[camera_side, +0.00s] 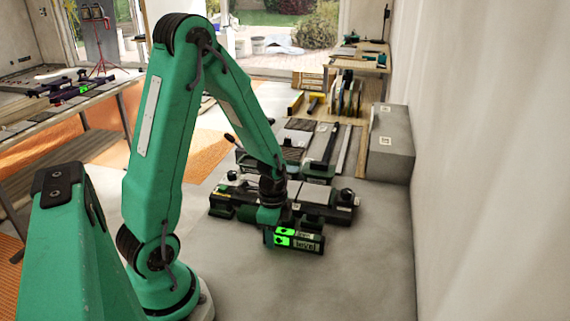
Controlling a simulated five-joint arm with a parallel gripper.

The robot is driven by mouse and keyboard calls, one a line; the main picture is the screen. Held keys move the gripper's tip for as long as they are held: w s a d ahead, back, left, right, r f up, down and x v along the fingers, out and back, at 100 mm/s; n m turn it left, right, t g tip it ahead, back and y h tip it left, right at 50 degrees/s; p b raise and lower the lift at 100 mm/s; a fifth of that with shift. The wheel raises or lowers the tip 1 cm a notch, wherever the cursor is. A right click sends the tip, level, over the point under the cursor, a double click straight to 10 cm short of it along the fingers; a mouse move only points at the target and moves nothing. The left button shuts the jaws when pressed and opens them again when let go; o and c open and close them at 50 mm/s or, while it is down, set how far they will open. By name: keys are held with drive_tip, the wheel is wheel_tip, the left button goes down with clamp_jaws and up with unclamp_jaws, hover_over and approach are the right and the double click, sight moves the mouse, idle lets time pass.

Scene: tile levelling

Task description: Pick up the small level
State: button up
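The small level (309,246) is a short dark bar with bright green windows and a pale "level" label, near the middle of the side view. My gripper (270,218) points down directly above and behind its left part. The gripper's fingers are too small and dark to make out, so I cannot tell whether they touch or hold the level. I also cannot tell whether the level rests on the floor or is just above it.
Behind the level is a low dark-green rack (340,208) with grey pieces. Tiles and strips (318,150) lie beyond it. A grey block (391,145) stands by the right wall. A bench (100,90) with tools is at left. Grey floor (365,275) is clear in front.

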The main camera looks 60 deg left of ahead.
clamp_jaws()
drive_tip(key=shift+r, duration=0.2)
drive_tip(key=shift+r, duration=0.8)
drive_tip(key=shift+d+r, duration=0.2)
drive_tip(key=shift+r, duration=1.05)
drive_tip(key=s+d+r, duration=0.2)
drive_tip(key=d+r, duration=0.4)
drive_tip(key=d, duration=0.5)
drive_tip(key=shift+s+r, duration=0.25)
drive_tip(key=shift+r, duration=0.05)
